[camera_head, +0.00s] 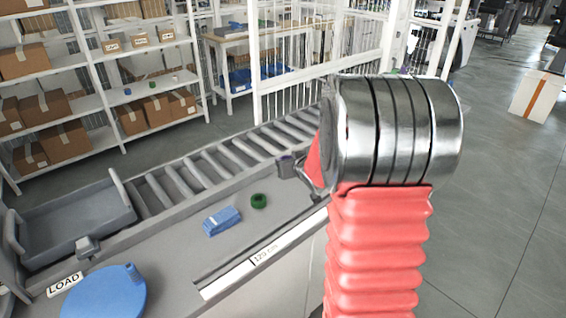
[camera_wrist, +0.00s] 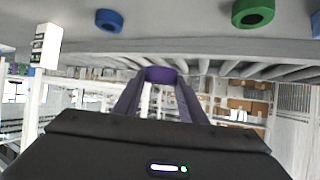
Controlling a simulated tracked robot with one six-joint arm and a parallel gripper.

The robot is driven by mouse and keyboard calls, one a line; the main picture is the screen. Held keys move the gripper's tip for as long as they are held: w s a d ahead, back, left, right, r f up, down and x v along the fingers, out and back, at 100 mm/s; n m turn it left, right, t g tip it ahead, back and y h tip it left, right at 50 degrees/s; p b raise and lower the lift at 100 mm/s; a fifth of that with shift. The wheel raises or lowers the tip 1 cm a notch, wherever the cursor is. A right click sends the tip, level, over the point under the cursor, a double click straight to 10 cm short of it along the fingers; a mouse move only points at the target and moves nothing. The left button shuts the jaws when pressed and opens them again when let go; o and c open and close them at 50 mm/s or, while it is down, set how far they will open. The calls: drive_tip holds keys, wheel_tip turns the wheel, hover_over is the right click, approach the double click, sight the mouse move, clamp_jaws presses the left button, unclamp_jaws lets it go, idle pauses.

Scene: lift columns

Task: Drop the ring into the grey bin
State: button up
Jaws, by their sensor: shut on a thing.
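My gripper (camera_head: 290,166) is at the end of the arm, above the right part of the bench. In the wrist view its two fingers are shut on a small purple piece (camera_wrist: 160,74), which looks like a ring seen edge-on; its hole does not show. In the head view the piece is small and partly hidden by the gripper. The grey bin (camera_head: 78,226) stands at the left end of the roller conveyor, well left of my gripper, and looks empty. A green ring (camera_head: 259,201) lies on the bench; it also shows in the wrist view (camera_wrist: 240,13).
A blue block (camera_head: 222,221) lies beside the green ring. A blue ring (camera_wrist: 109,20) shows in the wrist view. A round blue disc (camera_head: 100,295) lies near the LOAD label (camera_head: 65,284). The roller conveyor (camera_head: 200,168) runs behind the bench, with shelves of cartons beyond.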

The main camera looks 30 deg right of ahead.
drive_tip(key=a+n+y, duration=0.1)
drive_tip(key=a, duration=0.8)
drive_tip(key=a+n+y, duration=0.1)
drive_tip(key=a, duration=0.9)
drive_tip(key=a+f+n+y, duration=0.1)
drive_tip(key=a, duration=0.9)
drive_tip(key=shift+s, duration=0.2)
